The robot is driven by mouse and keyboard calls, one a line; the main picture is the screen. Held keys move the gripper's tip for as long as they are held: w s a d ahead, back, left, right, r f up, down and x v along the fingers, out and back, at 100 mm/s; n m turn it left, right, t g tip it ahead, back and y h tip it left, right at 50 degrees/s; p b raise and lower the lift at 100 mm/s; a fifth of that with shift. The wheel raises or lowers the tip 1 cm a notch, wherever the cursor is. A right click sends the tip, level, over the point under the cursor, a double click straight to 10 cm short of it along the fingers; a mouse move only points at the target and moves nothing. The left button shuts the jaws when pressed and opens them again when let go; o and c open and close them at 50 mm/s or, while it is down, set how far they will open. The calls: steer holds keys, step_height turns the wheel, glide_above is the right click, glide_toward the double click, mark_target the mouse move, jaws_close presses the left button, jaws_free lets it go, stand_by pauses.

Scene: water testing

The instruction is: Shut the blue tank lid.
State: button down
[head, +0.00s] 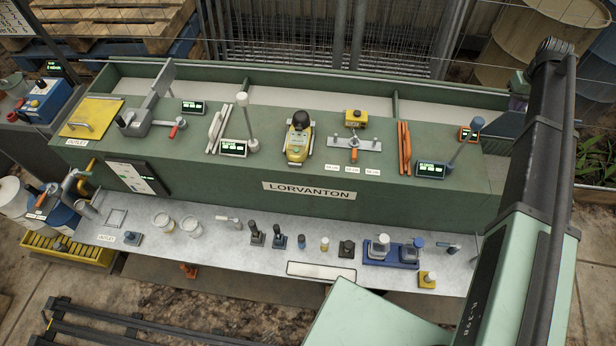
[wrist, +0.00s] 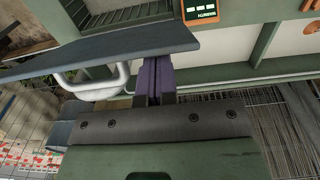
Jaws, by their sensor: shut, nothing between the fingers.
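In the wrist view, a slate-blue flat panel (wrist: 110,53) that looks like the blue tank lid runs across the left and middle, seen nearly edge-on. A pale U-shaped handle (wrist: 124,80) is on its near side. My gripper (wrist: 155,75) has purple fingers, shut together and empty, close to the panel; I cannot tell whether they touch it. In the head view, my gripper (head: 518,84) is at the bench's far right end. A strip of blue (head: 503,124) shows below it, possibly the lid; my arm hides most of that area.
The green bench (head: 225,170) carries a yellow lid (head: 92,117) at left, displays and tools. A grey lower shelf (head: 210,240) holds jars and a blue tray (head: 390,256). In the wrist view, an orange display (wrist: 200,12) is beyond the panel. Wire fencing stands behind.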

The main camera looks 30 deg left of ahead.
steer(key=shift+s+d+f+b, duration=0.25)
steer(key=shift+s+f+b, duration=0.1)
steer(key=shift+s, duration=0.3)
steer(key=shift+s+d+f+b, duration=0.3)
steer(key=shift+s, duration=0.4)
steer(key=shift+s+d+f+b, duration=0.25)
steer(key=shift+s+f+b, duration=0.1)
steer(key=shift+s, duration=0.3)
steer(key=shift+s+f, duration=0.15)
steer(key=shift+f, duration=0.05)
step_height(320, 180, up, 7)
steer(key=w+p, duration=0.1)
steer(key=p, duration=0.6)
steer(key=shift+a, duration=0.15)
steer(key=shift+w, duration=0.1)
